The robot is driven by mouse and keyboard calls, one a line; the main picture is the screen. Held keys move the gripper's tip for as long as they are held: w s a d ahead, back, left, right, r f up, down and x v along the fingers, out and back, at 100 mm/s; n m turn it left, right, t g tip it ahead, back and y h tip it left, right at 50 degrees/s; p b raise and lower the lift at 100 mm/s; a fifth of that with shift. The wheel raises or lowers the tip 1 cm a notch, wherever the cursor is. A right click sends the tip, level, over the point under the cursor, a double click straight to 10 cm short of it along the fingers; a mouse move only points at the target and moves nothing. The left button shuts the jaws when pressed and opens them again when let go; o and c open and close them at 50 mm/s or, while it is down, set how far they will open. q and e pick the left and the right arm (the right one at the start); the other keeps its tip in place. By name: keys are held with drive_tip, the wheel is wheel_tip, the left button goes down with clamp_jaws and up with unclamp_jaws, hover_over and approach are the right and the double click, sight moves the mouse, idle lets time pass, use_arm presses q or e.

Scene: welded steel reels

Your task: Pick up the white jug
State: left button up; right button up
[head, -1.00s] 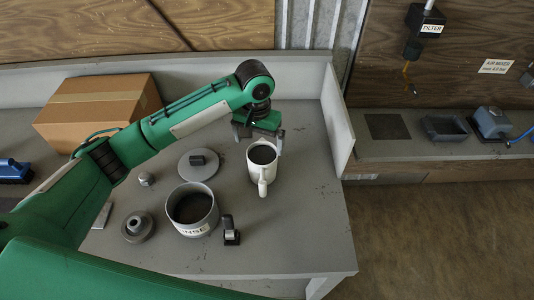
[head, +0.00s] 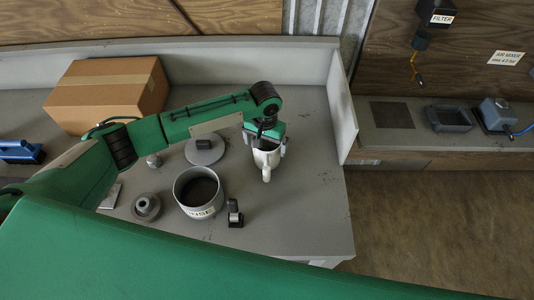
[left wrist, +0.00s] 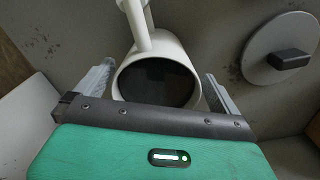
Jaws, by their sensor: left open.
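The white jug (head: 266,158) stands on the grey bench near its right end, its handle toward the front. In the left wrist view the jug (left wrist: 176,42) shows its round mouth with a dark inside, and its handle at the top. My left gripper (head: 265,143) is above and at the jug. In the left wrist view its open fingers (left wrist: 156,88) lie on either side of the jug's rim, with a narrow gap visible on the right. The palm hides part of the jug in the head view. My right gripper is not in view.
A grey pot (head: 198,194), a small dark block (head: 235,214), a round grey part (head: 146,207) and a lid with a knob (head: 205,150) stand left of the jug. A cardboard box (head: 108,93) is behind. A low panel (head: 342,110) edges the bench's right.

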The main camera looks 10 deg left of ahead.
use_arm(q)
drive_tip(key=shift+f, duration=1.2)
drive_tip(key=c, duration=1.4)
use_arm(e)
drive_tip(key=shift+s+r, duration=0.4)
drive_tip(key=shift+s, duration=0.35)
use_arm(q)
drive_tip(key=shift+r, duration=0.2)
